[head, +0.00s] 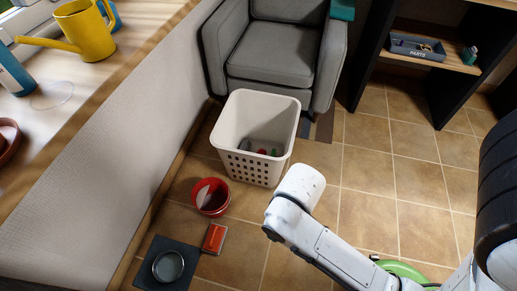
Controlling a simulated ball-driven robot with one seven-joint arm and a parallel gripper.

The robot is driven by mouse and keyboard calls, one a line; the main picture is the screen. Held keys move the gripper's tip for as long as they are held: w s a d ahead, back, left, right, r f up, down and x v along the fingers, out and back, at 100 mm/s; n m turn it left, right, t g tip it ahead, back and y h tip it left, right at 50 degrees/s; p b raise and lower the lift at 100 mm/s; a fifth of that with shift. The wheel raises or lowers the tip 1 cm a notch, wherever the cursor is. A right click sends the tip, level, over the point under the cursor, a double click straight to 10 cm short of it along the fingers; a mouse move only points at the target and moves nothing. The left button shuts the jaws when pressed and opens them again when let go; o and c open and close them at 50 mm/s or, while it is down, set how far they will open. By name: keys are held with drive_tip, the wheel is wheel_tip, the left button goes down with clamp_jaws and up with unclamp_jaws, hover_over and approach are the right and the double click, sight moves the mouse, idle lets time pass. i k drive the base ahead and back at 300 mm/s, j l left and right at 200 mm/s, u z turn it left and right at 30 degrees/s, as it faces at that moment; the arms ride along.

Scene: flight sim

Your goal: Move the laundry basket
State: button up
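The laundry basket (232,124) is white and tall, with rows of round holes low in its walls. It stands upright on the tiled floor, in front of the grey armchair. A few small items, one red and one green, lie at its bottom. My white arm reaches in from the lower right, and its rounded part overlaps the view just right of the basket's lower corner. My gripper's fingers do not show, so I cannot see whether they touch the basket.
A grey armchair (274,55) stands close behind the basket. A red bucket (211,197), a red box (214,238) and a dark mat (150,262) with a round bowl (168,266) lie nearer. A wooden counter (150,22) runs along the left. Open tiles lie to the right.

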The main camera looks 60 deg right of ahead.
sight(269, 121)
drive_tip(key=k+l+z, duration=0.15)
drive_tip(key=l, duration=1.4)
drive_tip(key=i+j, duration=0.05)
